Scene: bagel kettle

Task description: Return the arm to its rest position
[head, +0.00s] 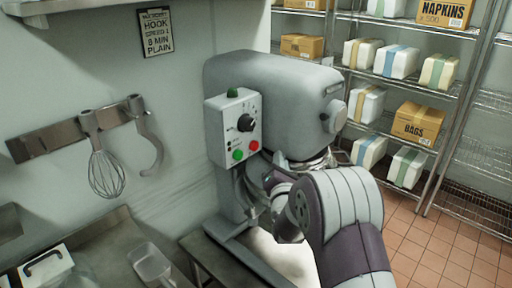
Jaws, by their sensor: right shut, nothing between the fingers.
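My right arm comes up from the bottom right in the head view. My right gripper (270,181) is shut and empty, in front of the mixer and below its control box. The large grey stand mixer (262,80) stands against the wall. Its white control box (233,127) has a black knob, a green button and a red button. My arm and gripper hide much of the area below the mixer's head. I cannot tell whether the gripper touches the mixer. My left gripper is not in view.
A rack (62,137) on the left wall holds a whisk (105,174) and a dough hook (149,145). A metal counter (105,240) with a small metal pan (150,264) is at lower left. Wire shelves with boxes (417,124) stand at the back right. Tiled floor (430,240) is open at right.

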